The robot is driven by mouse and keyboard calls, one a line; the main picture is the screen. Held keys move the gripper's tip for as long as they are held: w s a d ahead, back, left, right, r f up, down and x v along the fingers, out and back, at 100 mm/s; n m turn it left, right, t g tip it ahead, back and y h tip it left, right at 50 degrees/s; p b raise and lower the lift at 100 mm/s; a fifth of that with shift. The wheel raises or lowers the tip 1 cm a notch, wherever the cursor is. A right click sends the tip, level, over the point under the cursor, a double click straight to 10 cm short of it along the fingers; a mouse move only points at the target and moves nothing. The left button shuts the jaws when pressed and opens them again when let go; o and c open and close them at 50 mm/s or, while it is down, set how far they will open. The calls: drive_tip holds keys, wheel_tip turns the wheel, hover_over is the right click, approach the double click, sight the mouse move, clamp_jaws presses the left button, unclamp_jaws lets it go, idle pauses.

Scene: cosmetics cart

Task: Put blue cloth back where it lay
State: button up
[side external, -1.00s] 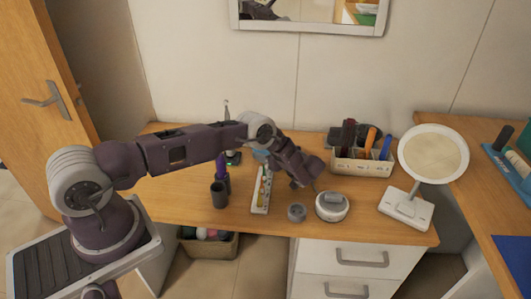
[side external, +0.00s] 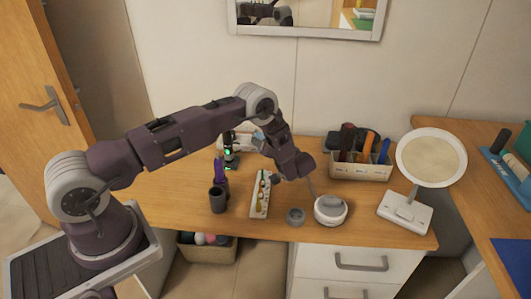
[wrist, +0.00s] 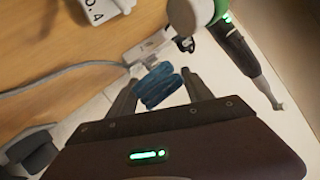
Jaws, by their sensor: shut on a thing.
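The blue cloth (wrist: 160,86) is bunched between the two fingers of my gripper (wrist: 160,92) in the wrist view, and the fingers are shut on it. In the side external view a small bluish patch of the cloth (side external: 258,136) shows beside my arm, above the back part of the desk. My gripper is mostly hidden there behind my arm links. The cloth looks held clear of the desk, but its exact height is hard to tell.
A dark cup (side external: 218,199), a narrow white tray (side external: 260,203), a grey jar (side external: 296,216), a round white device (side external: 331,209), a brush organizer (side external: 361,170) and a mirror (side external: 431,158) crowd the desk. The desk's left part (side external: 175,185) is clear.

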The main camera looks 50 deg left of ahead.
drive_tip(key=shift+f, duration=1.45)
drive_tip(key=shift+f, duration=0.4)
drive_tip(key=shift+f, duration=0.2)
drive_tip(key=o, duration=1.5)
drive_tip(key=shift+r, duration=0.1)
